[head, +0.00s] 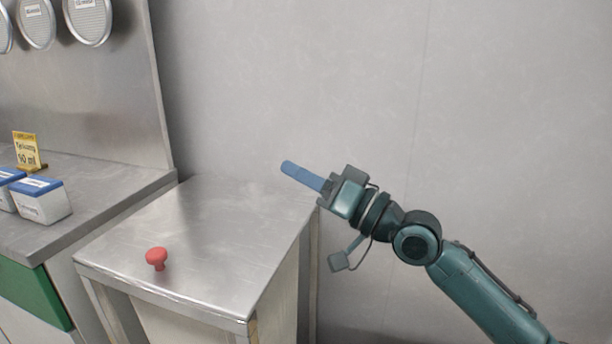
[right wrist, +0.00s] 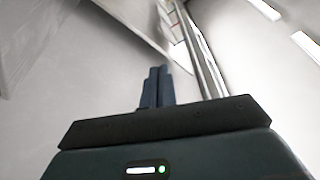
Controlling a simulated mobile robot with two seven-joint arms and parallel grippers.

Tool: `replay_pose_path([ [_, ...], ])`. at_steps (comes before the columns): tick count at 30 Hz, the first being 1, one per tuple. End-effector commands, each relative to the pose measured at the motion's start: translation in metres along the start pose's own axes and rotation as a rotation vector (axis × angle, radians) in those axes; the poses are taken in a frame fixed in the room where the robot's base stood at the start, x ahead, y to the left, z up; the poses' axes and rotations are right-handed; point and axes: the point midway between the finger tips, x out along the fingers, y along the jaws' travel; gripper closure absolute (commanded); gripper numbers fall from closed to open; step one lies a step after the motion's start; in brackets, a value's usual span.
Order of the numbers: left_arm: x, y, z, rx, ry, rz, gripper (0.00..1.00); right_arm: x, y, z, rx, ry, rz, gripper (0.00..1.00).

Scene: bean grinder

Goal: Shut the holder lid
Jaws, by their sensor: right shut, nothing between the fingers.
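The holder (head: 200,245) is a metal box with a flat steel lid (head: 215,215) on top. A red knob (head: 156,258) stands on the lid near its front left. The lid looks flat and level with the top of the box. My right gripper (head: 287,167) is shut and empty. Its blue fingers point left, in front of the grey wall and above the back right of the lid, apart from it. The shut fingers also show in the right wrist view (right wrist: 157,85). My left gripper is not in view.
A steel counter (head: 110,205) adjoins the box on the left, with white boxes with blue lids (head: 42,200) and a yellow sign (head: 26,150). Round metal discs (head: 87,20) hang on the panel above. A plain wall (head: 500,110) stands behind, with free room at right.

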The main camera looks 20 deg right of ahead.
Motion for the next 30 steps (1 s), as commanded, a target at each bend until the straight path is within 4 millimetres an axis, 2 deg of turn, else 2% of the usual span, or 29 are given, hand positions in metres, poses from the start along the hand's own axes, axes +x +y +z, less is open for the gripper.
replay_pose_path([
  [1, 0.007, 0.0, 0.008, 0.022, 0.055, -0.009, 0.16, -0.005, 0.005, 0.014, -0.029, -0.001, -0.01, 1.0],
  [7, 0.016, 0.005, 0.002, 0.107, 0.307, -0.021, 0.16, -0.015, 0.006, 0.043, -0.149, -0.002, -0.051, 1.0],
  [12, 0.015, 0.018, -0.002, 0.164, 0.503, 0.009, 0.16, -0.024, 0.01, 0.067, -0.259, -0.003, -0.089, 1.0],
  [15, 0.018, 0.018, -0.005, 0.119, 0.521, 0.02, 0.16, -0.028, 0.014, 0.08, -0.323, -0.003, -0.111, 1.0],
  [21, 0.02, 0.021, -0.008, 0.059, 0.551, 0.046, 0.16, -0.036, 0.022, 0.104, -0.308, -0.001, -0.108, 1.0],
  [30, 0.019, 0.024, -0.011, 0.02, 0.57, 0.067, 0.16, -0.043, 0.031, 0.122, -0.308, 0.0, -0.108, 1.0],
])
